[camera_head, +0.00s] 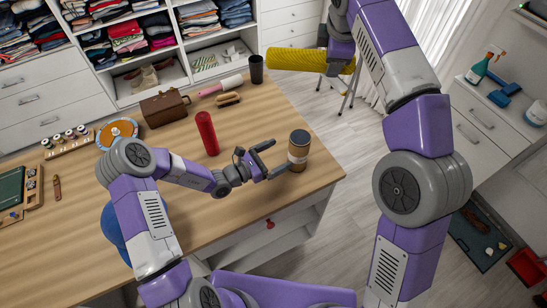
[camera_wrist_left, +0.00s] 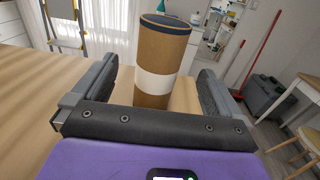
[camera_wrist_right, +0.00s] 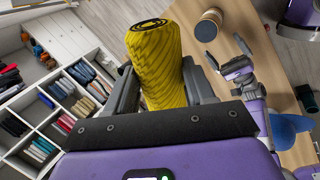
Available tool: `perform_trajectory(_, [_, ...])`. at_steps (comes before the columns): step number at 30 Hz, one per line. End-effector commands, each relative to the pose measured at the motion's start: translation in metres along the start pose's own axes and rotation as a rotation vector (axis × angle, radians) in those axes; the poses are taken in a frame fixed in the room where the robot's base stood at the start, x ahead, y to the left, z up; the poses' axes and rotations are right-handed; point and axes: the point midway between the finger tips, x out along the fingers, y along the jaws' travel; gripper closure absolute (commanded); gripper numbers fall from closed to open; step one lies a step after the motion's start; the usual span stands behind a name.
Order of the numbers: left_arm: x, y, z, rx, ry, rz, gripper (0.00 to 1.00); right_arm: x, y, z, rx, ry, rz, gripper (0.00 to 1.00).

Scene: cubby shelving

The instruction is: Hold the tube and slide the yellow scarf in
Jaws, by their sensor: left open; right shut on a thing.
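The tube (camera_head: 298,152) is a brown cardboard cylinder with a white band and a dark top. It stands upright near the table's right edge. My left gripper (camera_head: 272,158) is open just left of it, with the fingertips close to its side. In the left wrist view the tube (camera_wrist_left: 161,62) shows upright ahead, between the lines of the open fingers. The yellow scarf (camera_head: 295,60) is a rolled, ribbed bundle. My right gripper (camera_wrist_right: 160,88) is shut on the scarf (camera_wrist_right: 157,55), holding it roughly level in the air, well above and beyond the table's far right corner.
A red cylinder (camera_head: 207,133) stands left of my left gripper. A brown bag (camera_head: 165,107), a brush (camera_head: 227,99), a black cup (camera_head: 256,69) and an orange round item (camera_head: 117,132) lie farther back. The wooden table (camera_head: 250,115) is bare around the tube.

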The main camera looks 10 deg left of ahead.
Motion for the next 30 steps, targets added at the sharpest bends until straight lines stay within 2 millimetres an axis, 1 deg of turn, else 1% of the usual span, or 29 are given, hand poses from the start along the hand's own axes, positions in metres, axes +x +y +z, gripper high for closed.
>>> perform_trajectory(9, [0.061, -0.002, 0.0, 0.001, 0.0, -0.006, 0.0, 0.0, 0.0, 0.0, 0.0, 0.001, 0.001, 0.87])
perform_trajectory(15, [0.092, -0.002, 0.0, 0.001, 0.0, -0.005, 0.0, 0.0, 0.0, 0.0, 0.0, 0.001, 0.001, 0.87])
perform_trajectory(18, [0.101, -0.002, -0.001, 0.001, 0.002, -0.005, 0.0, 0.0, 0.0, 0.0, 0.0, 0.001, 0.001, 0.87])
perform_trajectory(21, [0.106, -0.002, -0.001, 0.001, 0.002, -0.005, 0.0, 0.0, 0.0, 0.0, 0.0, 0.001, 0.001, 0.87])
perform_trajectory(30, [0.108, -0.002, -0.001, 0.001, 0.002, -0.004, 0.0, 0.0, 0.0, 0.0, 0.0, 0.001, 0.001, 0.87])
